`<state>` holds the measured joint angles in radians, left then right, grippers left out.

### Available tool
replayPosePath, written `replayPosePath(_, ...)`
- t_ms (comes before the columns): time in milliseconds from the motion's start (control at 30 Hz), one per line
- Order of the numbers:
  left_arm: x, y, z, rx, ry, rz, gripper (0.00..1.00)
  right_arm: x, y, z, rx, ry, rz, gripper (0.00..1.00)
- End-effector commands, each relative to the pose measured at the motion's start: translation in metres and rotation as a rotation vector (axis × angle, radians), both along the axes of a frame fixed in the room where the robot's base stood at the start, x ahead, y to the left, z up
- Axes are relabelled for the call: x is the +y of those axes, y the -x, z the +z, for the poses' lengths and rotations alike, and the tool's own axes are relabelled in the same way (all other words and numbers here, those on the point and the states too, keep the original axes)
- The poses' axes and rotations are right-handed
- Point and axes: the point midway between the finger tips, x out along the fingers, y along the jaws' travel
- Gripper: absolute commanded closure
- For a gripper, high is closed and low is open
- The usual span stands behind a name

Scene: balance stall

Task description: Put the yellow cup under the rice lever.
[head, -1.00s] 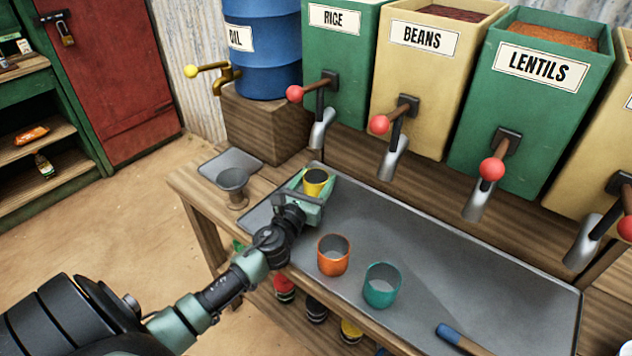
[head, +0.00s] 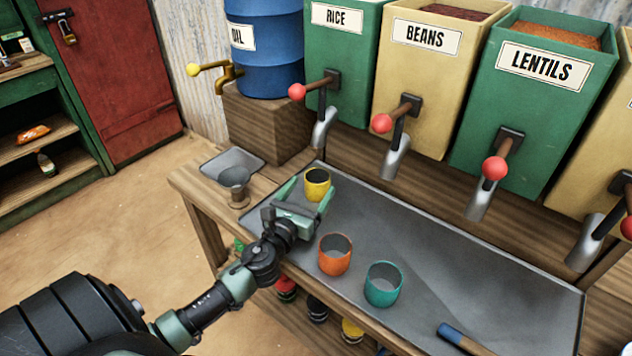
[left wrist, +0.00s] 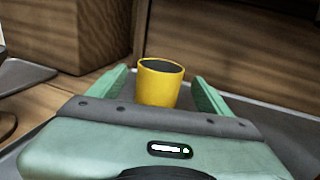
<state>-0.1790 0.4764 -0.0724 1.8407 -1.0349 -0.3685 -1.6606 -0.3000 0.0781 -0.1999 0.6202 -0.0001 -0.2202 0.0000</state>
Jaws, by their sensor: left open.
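The yellow cup (head: 317,184) stands upright on the grey metal tray (head: 440,250), near its far left corner. It also shows in the left wrist view (left wrist: 159,84), just beyond and between the finger ends. My left gripper (head: 308,190) is open, its green fingers pointing at the cup from the near side. The rice lever (head: 315,87) has a red knob and sits on the green bin labelled RICE (head: 345,50). Its metal spout (head: 323,128) hangs above the back edge of the tray, behind the cup. My right gripper is not in view.
An orange cup (head: 335,258) and a teal cup (head: 383,288) stand on the tray, to the right of my left arm. The tray's middle right is clear.

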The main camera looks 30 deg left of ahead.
Motion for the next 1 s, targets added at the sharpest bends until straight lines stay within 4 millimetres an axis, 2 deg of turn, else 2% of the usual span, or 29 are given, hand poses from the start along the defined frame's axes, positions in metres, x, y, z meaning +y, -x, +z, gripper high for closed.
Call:
replayPosePath(100,-0.003,0.017,-0.001,0.001,0.001,0.001,0.21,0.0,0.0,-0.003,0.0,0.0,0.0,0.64)
replayPosePath(233,-0.005,0.027,0.0,0.0,0.0,0.0,0.21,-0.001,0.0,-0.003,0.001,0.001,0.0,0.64)
replayPosePath(800,-0.005,0.028,0.001,-0.001,0.001,0.001,0.21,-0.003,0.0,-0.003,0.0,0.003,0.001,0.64)
replayPosePath(867,-0.005,0.028,0.004,-0.001,0.001,0.001,0.21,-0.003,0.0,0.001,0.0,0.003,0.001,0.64)
replayPosePath(1000,-0.005,0.028,0.026,-0.002,0.001,0.001,0.21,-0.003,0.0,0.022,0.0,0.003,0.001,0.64)
